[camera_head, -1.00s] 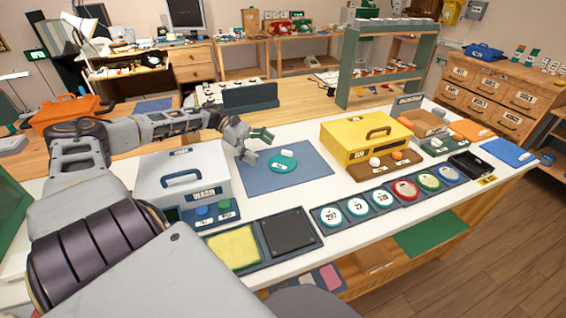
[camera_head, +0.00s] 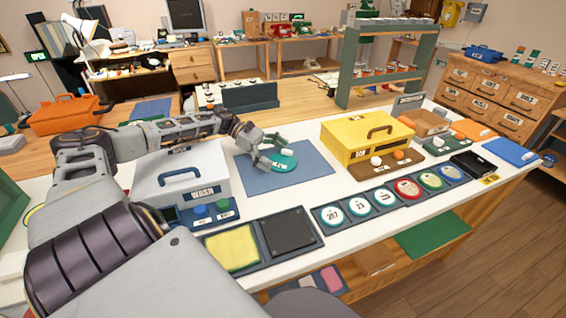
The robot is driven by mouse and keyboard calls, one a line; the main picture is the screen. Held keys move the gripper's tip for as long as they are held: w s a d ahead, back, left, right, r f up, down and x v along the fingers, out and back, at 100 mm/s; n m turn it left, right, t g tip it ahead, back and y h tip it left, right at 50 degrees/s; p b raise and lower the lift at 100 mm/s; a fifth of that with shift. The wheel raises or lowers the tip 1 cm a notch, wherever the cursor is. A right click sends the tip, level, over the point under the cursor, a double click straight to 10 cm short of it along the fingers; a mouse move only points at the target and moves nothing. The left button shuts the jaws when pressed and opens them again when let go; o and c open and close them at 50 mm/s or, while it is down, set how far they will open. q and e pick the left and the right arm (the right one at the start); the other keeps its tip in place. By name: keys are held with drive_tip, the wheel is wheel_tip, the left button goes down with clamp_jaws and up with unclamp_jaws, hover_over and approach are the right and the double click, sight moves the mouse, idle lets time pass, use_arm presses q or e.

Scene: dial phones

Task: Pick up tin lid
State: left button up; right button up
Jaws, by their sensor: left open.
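The tin lid appears to be the teal round disc (camera_head: 284,164) with a small white knob. It lies flat on the blue mat (camera_head: 310,178) in the middle of the white table. My left gripper (camera_head: 277,151) is open right at the lid, its fingers over the lid's left and far part. The fingers partly cover the lid, and I cannot tell whether they touch it. My right gripper is not in view.
A white WASH box (camera_head: 178,177) with a blue handle stands left of the mat, and a yellow box (camera_head: 362,140) stands right of it. A row of round labelled discs (camera_head: 358,207) and a dark square pad (camera_head: 289,231) lie in front.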

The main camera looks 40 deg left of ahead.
sight(276, 160)
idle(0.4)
use_arm(q)
drive_tip(key=c, duration=0.9)
drive_tip(key=shift+r, duration=0.1)
drive_tip(key=shift+r, duration=0.5)
drive_tip(key=c, duration=0.5)
wheel_tip(276, 160, up, 2)
drive_tip(key=shift+r+p, duration=0.1)
drive_tip(key=shift+p, duration=0.5)
drive_tip(key=shift+c, duration=0.2)
wheel_tip(276, 160, up, 7)
drive_tip(key=p, duration=0.3)
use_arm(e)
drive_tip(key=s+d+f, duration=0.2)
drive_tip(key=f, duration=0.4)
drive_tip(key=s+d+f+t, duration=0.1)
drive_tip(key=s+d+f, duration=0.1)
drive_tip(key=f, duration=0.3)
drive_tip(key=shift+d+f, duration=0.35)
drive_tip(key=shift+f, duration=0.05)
